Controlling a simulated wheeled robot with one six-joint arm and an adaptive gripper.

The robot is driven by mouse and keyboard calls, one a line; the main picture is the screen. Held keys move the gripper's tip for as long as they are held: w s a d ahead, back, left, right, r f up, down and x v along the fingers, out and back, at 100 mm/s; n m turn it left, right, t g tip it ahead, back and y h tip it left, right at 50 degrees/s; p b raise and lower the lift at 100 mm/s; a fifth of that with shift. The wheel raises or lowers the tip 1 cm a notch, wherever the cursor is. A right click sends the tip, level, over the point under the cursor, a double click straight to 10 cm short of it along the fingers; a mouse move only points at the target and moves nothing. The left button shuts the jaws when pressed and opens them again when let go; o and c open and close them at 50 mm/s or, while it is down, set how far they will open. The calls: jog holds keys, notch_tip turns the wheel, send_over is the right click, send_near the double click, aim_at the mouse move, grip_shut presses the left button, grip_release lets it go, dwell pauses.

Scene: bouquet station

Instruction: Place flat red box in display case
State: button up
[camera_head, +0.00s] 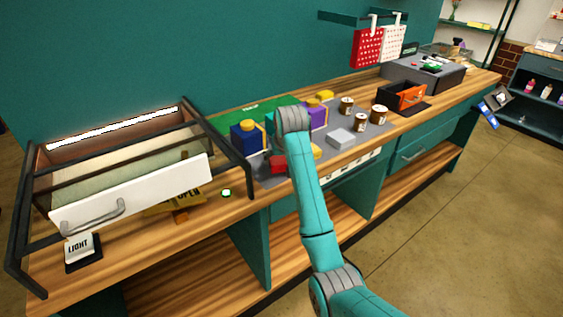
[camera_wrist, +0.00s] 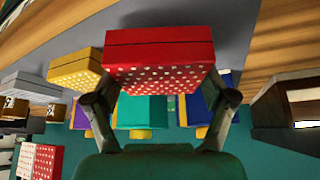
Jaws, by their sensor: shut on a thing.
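The flat red box (camera_wrist: 160,50) with white dots on one face fills the upper middle of the wrist view. My gripper (camera_wrist: 160,88) is shut on it, one finger at each side. In the head view the red box (camera_head: 279,164) shows beside my arm, over the grey mat; my fingers are hidden there behind the arm. The display case (camera_head: 100,170) stands at the left end of the counter, a dark frame with a lit strip inside. Its white front panel with a handle (camera_head: 92,215) is tilted outward, and pale lining shows behind it.
Blue (camera_head: 246,137) and purple (camera_head: 317,115) boxes with yellow tops stand near my arm. A LIGHT sign (camera_head: 82,251) and an OPEN sign (camera_head: 176,201) are by the case.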

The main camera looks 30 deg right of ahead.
jog(key=shift+f, duration=0.9)
jog(key=shift+f, duration=0.15)
jog(key=o, duration=1.1)
